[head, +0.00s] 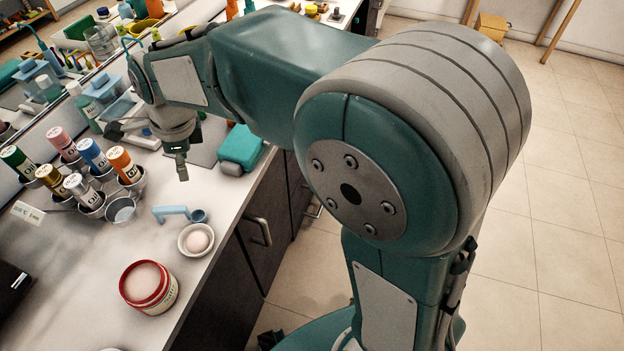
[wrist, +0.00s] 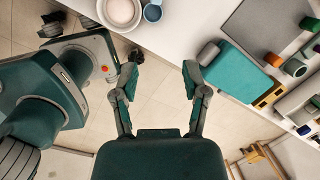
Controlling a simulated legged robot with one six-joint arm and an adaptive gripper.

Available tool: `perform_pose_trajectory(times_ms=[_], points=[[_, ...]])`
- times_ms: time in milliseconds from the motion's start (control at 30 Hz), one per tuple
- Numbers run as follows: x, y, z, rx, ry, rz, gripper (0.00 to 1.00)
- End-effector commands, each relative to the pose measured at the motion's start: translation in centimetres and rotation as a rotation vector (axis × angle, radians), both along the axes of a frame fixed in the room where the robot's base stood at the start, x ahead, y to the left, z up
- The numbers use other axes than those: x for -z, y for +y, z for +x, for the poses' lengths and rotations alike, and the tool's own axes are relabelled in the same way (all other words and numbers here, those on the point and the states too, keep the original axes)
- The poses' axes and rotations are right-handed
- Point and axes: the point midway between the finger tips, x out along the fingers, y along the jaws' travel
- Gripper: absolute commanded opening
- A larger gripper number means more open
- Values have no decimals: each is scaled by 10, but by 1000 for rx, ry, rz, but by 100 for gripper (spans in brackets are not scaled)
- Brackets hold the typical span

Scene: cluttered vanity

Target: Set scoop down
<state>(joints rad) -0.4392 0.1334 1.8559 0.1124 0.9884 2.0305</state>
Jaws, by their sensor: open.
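The light blue scoop (head: 172,212) lies on the white counter (head: 75,270) in the head view, its small cup at the right end beside a white bowl (head: 196,250) with a pale round thing in it. The wrist view shows only the scoop's blue cup (wrist: 153,13) at the top edge, next to the bowl (wrist: 103,14); its handle is out of view. My gripper (head: 181,172) is above the counter, behind the scoop and apart from it. In the wrist view my gripper (wrist: 159,76) is open, with nothing between its fingers.
A red-rimmed tub (head: 147,287) stands in front of the bowl. Several labelled bottles stand in metal cups on the left, by an empty metal cup (head: 121,211). A teal case (head: 241,149) lies near the counter edge, right of my gripper.

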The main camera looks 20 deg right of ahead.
Motion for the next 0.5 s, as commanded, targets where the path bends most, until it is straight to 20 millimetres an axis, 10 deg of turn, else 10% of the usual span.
perform_pose_trajectory(times_ms=[500], points=[[-56,-152,-100,-928,-346,-278,58]])
